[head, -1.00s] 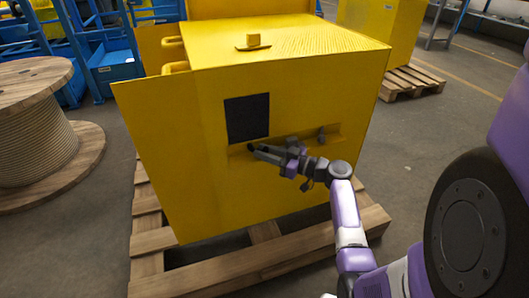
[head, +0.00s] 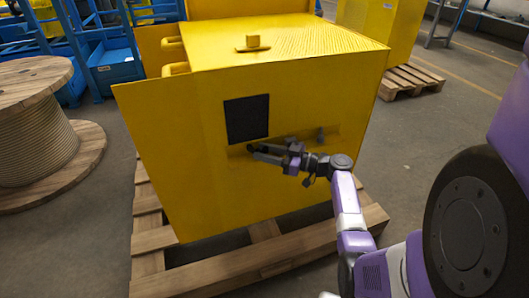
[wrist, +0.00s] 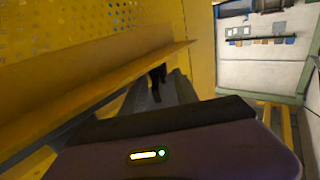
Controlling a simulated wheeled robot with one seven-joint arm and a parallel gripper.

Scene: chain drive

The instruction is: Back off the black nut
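The black nut (head: 250,148) is a small dark piece at the left end of a long recess in the yellow housing's front face, below a black square panel. My gripper (head: 258,152) reaches in from the right, with its fingertips at this dark piece. Two fingers show apart, one above the other, so it looks open; whether they touch the nut I cannot tell. In the wrist view, the grey fingers (wrist: 172,92) run along under a yellow ledge, with a small black piece (wrist: 157,80) by their tips. The nut's shape is mostly hidden.
The yellow housing (head: 200,180) stands on a wooden pallet (head: 225,268). The yellow ledge (wrist: 80,80) lies close beside the fingers.

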